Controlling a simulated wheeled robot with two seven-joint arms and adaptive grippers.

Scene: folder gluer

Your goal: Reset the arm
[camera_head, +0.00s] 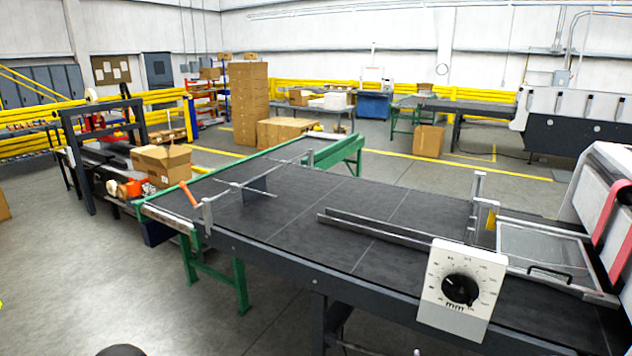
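Neither of my grippers shows in the head view. A dark rounded shape is cut off at the bottom edge, left of the middle; I cannot tell what it is. A long dark conveyor table (300,215) of the folder gluer runs from the left middle to the lower right. A white control box with a black dial (461,289) is fixed to its near side. An orange handle (189,194) stands up at the table's left end.
Stacked boxes (249,100) stand behind. A green-legged frame (238,275) supports the table's left end. Grey floor (90,270) at the lower left is clear. A machine with red belts (610,205) closes off the right.

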